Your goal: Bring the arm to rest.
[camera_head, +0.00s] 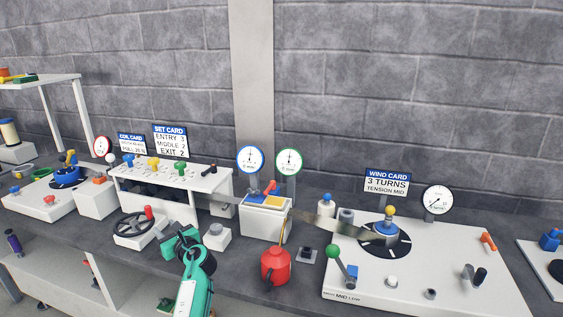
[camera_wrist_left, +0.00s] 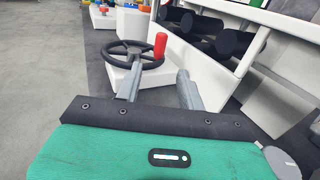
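My left arm, green and black, comes up from the bottom of the head view. Its gripper (camera_head: 178,238) hangs over the bench front, just right of and nearer than the black handwheel (camera_head: 131,226). In the left wrist view the two grey fingers (camera_wrist_left: 160,76) stand apart with nothing between them. The handwheel (camera_wrist_left: 134,54) with its red knob (camera_wrist_left: 160,45) lies beyond the fingertips; I see no grip on it. My right gripper is in neither view.
A white roller stand (camera_head: 205,181) with coloured knobs rises behind my left gripper. A red oil can (camera_head: 275,266) and a small white block (camera_head: 216,238) stand to its right. Farther right is the white winding plate (camera_head: 450,270). Open floor (camera_wrist_left: 40,90) shows left in the wrist view.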

